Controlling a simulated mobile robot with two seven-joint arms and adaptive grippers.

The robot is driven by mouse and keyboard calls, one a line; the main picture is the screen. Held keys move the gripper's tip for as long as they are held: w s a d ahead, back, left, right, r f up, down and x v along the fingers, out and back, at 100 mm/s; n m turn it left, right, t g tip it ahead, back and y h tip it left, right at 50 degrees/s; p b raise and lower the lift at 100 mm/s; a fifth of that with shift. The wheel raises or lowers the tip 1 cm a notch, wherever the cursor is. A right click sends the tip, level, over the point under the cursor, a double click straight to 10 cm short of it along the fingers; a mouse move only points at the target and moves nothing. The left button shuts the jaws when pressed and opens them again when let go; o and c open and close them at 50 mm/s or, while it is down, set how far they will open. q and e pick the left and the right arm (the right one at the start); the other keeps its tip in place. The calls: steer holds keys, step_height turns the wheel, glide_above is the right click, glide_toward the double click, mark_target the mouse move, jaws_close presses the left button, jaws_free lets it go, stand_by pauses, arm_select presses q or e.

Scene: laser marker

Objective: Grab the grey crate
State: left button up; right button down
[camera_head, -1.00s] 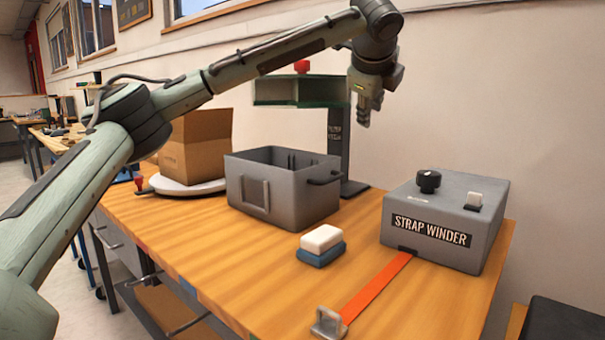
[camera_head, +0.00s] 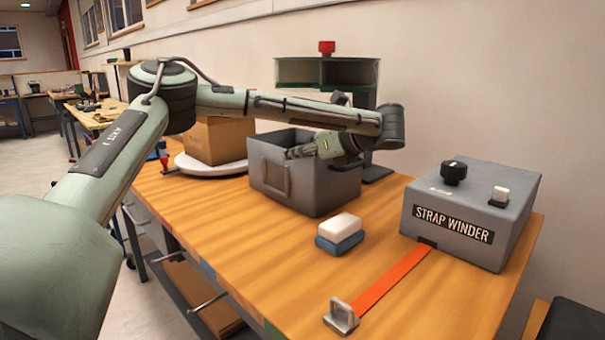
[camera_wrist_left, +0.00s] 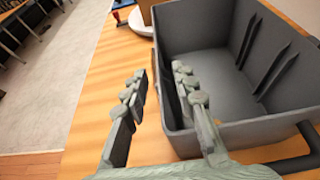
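The grey crate (camera_head: 333,192) stands upright on the wooden table, open at the top, with a handle on its front-left end. My left gripper (camera_head: 291,152) reaches over the crate from the right, its fingers pointing left across the opening. In the left wrist view the crate (camera_wrist_left: 225,135) fills the right side. There the left gripper (camera_wrist_left: 158,72) is open with nothing held. One finger shows over the table outside the crate, the other over the crate side, with the wall's rim between them. I cannot tell whether they touch it. My right gripper is not in view.
A cardboard box (camera_head: 222,141) on a white round plate (camera_head: 212,170) stands left of the crate. A green-topped stand (camera_head: 325,72) is behind it. A white-and-blue block (camera_head: 339,234) and the strap winder (camera_head: 470,215) with its orange strap (camera_head: 393,281) are to the right.

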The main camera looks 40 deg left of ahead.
arm_select(q)
steer(key=x, duration=0.4)
steer(key=shift+a+r, duration=0.1)
steer(key=shift+a, duration=0.15)
jaws_close()
steer(key=shift+r, duration=0.1)
